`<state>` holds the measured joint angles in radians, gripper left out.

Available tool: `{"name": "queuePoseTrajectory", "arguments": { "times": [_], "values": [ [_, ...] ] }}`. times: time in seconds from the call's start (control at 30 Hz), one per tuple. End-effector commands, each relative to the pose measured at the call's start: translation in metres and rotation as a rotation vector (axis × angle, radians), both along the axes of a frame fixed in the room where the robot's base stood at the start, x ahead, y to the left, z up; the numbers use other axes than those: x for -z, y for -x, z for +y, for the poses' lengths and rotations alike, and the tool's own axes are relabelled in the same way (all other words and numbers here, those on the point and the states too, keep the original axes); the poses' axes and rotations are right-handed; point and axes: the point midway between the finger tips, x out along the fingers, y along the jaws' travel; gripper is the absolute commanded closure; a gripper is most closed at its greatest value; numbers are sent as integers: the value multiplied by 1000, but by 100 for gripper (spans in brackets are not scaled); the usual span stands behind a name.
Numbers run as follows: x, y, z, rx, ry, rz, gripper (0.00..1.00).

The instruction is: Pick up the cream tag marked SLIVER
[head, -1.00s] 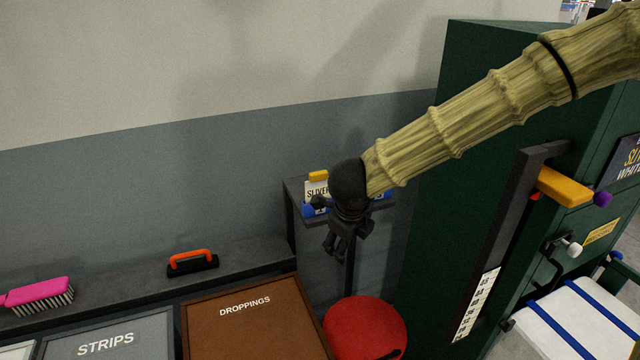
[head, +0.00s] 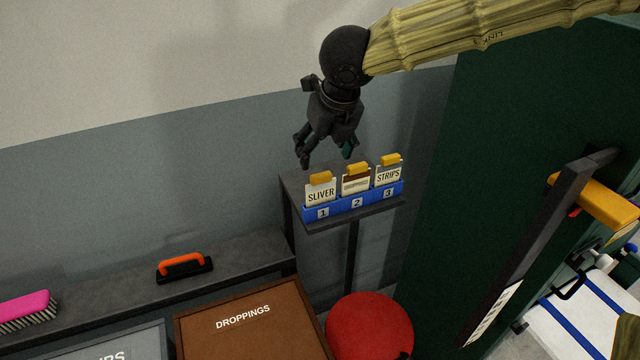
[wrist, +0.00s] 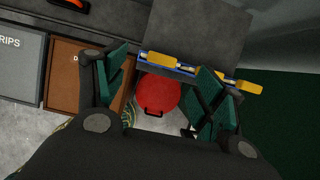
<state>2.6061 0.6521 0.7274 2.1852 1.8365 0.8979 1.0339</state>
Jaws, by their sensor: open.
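The cream tag marked SLIVER (head: 320,192) stands upright in slot 1 of a blue rack (head: 340,208), with a yellow grip on its top. A tag in slot 2 (head: 356,182) has a brown band, and its lettering is too small to read. A cream tag marked STRIPS (head: 388,175) stands in slot 3. My gripper (head: 326,160) is open and empty, pointing down above and behind the tags in the head view. In the wrist view the tags' yellow tops (wrist: 163,59) show between and beyond my gripper's fingers (wrist: 160,95); the lettering is hidden there.
The rack sits on a small dark shelf (head: 338,222) against the wall. A red round lid (head: 370,326) is below it. A brown DROPPINGS bin (head: 245,320) stands left. A dark green cabinet (head: 480,130) rises at right. An orange-handled tool (head: 184,267) lies on the ledge.

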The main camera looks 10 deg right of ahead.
Motion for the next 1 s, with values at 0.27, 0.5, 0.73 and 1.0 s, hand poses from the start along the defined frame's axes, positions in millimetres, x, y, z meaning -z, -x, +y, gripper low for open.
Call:
{"name": "queuePoseTrajectory", "arguments": {
  "times": [0.27, 0.5, 0.73, 1.0],
  "values": [
    [33, -11, -8, 14, 2, 3, 30],
    [47, -16, -7, 16, 1, 1, 30],
    [64, -20, -7, 12, 3, 4, 30],
    [91, -29, -5, 12, 2, 2, 30]
  ]
}}
